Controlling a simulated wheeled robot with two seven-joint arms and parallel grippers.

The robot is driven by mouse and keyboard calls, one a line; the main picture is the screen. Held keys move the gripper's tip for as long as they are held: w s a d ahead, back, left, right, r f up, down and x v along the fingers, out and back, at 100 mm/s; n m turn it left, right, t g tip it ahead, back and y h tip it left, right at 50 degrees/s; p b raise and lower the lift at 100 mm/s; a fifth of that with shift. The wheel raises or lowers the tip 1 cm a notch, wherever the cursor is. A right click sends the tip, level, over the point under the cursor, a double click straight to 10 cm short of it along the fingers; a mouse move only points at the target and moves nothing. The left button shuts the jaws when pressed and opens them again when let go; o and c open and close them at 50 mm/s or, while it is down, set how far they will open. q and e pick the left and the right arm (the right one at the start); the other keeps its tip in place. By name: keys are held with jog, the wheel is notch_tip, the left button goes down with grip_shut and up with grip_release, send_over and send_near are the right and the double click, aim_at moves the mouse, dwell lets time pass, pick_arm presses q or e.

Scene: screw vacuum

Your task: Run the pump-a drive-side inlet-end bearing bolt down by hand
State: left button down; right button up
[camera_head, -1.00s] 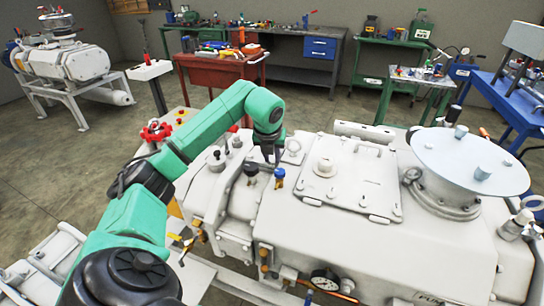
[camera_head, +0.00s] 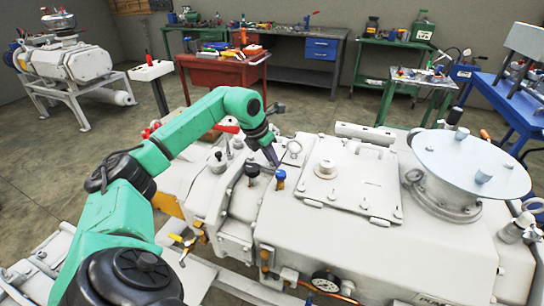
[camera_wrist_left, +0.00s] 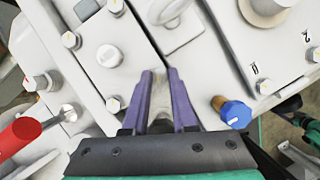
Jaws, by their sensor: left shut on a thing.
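My left gripper (camera_head: 273,157) reaches down and right over the white pump housing (camera_head: 335,240). In the left wrist view its purple fingers (camera_wrist_left: 160,75) are close together on a small grey thing (camera_wrist_left: 160,124), mostly hidden, so I cannot tell if it is the bolt. The fingertips lie over a dark seam between two light covers. Which one belongs to the drive-side inlet-end bearing is not clear. My right gripper is not in view.
A blue-capped brass fitting (camera_head: 279,179) and a black knob (camera_head: 252,170) stand close to the gripper. A lifting eye (camera_head: 294,148) and a flat hatch (camera_head: 345,185) lie right of it. A red handle (camera_wrist_left: 20,136) lies left in the wrist view.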

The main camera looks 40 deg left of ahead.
pick_arm(q)
jog(key=m+p, duration=0.1)
jog(key=m+h, duration=0.1)
jog(key=m, duration=0.1)
jog(key=m+h+p, duration=0.1)
jog(key=m, duration=0.1)
jog(key=shift+w+a+r+g+p, duration=0.15)
jog(key=shift+a+r+g+p, duration=0.15)
jog(key=shift+g+p, duration=0.1)
jog(key=shift+w+f+m+g+h+p, duration=0.1)
jog(key=shift+m+g+h+p, duration=0.2)
jog(key=shift+m, duration=0.75)
jog(key=shift+m+g+h+p, duration=0.2)
jog(key=shift+m+h+p, duration=0.1)
jog(key=shift+m, duration=0.75)
jog(key=c, duration=0.7)
grip_release()
jog(key=shift+f, duration=0.1)
jog(key=v, duration=1.4)
jog(key=shift+a+r, duration=0.1)
jog(key=shift+r, duration=0.25)
jog(key=shift+f, duration=0.1)
